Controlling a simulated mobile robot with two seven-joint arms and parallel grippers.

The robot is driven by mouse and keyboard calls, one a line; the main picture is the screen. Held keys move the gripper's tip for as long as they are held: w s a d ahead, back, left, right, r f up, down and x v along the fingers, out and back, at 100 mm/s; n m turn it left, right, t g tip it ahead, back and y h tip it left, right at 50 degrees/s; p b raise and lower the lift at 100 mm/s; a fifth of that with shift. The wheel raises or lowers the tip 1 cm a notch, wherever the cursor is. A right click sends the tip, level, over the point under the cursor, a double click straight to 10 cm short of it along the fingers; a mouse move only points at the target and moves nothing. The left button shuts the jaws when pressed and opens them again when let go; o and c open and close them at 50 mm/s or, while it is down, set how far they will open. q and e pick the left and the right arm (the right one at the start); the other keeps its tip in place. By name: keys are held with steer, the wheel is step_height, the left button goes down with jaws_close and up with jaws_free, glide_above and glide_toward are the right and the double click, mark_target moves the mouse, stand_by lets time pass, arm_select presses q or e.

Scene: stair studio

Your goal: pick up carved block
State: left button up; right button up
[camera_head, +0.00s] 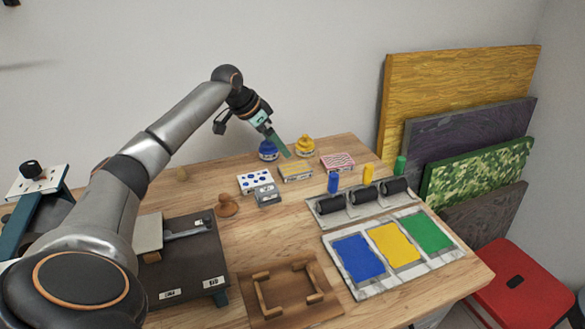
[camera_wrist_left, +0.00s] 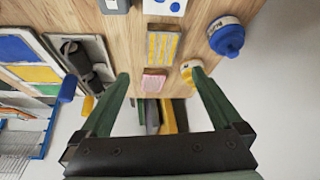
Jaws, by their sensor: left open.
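Several carved blocks lie on the wooden table; which one is meant cannot be told. A white block with blue dots (camera_head: 255,181) lies left, a grey block (camera_head: 267,195) in front of it. A yellow-patterned block (camera_head: 295,171) lies in the middle and a pink-red patterned block (camera_head: 338,161) to its right. My left gripper (camera_head: 282,148) is open and empty above the table's back. In the left wrist view the yellow-patterned block (camera_wrist_left: 162,46) and pink-red block (camera_wrist_left: 154,82) show between and beyond the spread fingers (camera_wrist_left: 160,76). My right gripper is not visible.
A blue-lidded jar (camera_head: 268,151) and a yellow-lidded jar (camera_head: 305,146) stand close behind the blocks. Black rollers (camera_head: 362,194), small coloured bottles (camera_head: 367,174) and a tray of ink pads (camera_head: 395,246) lie right. A wooden frame (camera_head: 292,290) lies in front.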

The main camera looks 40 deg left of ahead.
arm_select(q)
glide_toward(294, 168)
steer(key=x, duration=0.2)
steer(key=shift+w+d+f, duration=0.25)
steer(key=shift+d, duration=0.15)
steer(key=shift+a+x, duration=0.15)
steer(key=shift+x, duration=1.35)
steer(key=shift+a+x, duration=0.1)
steer(key=shift+x, duration=1.45)
steer(key=shift+s, duration=0.15)
steer(key=c, duration=1.3)
